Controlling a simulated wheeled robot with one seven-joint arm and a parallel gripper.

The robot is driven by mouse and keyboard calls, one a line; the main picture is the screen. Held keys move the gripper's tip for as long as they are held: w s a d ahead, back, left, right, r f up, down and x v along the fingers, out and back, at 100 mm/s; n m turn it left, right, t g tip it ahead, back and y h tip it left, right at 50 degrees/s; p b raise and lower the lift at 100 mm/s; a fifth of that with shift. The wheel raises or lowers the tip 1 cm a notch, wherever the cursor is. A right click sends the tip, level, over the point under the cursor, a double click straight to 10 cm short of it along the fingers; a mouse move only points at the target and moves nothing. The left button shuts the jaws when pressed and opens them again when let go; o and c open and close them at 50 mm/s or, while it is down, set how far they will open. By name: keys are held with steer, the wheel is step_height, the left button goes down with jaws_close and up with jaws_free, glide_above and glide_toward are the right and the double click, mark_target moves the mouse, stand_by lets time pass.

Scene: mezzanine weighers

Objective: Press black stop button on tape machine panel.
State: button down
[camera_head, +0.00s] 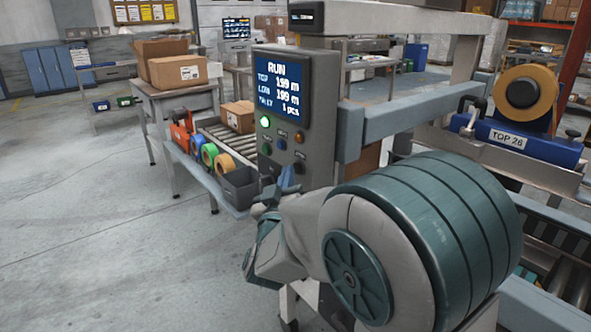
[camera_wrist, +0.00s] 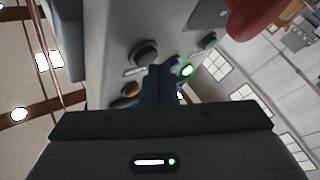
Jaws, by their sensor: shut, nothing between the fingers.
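The grey tape machine panel (camera_head: 318,112) has a blue screen reading RUN, with a lit green lamp (camera_head: 265,121) and several small buttons below it. In the wrist view, a round black button (camera_wrist: 144,52) with a pale label stands on the panel, just left of my fingertips. An amber button (camera_wrist: 130,90) and the lit green lamp (camera_wrist: 187,70) are also close to the fingers. My gripper (camera_wrist: 161,68) is shut and empty, with its tips near the panel's lower part. In the head view, my gripper (camera_head: 287,174) covers part of the lower panel. Button lettering is unreadable.
Tape rolls (camera_head: 209,155) and a dark bin (camera_head: 240,186) sit left of the panel. A grey beam (camera_head: 410,108) extends right. The left floor is clear.

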steer(key=shift+w+d, duration=0.25)
steer(key=shift+d, duration=0.15)
stand_by(0.7)
steer(key=shift+a, duration=0.1)
steer(key=shift+s+a, duration=0.45)
steer(key=shift+a, duration=0.15)
steer(key=shift+a, duration=0.1)
steer(key=s+a, duration=0.1)
steer(key=a, duration=0.1)
steer(key=s+a, duration=0.2)
stand_by(0.4)
steer(key=shift+w, duration=0.1)
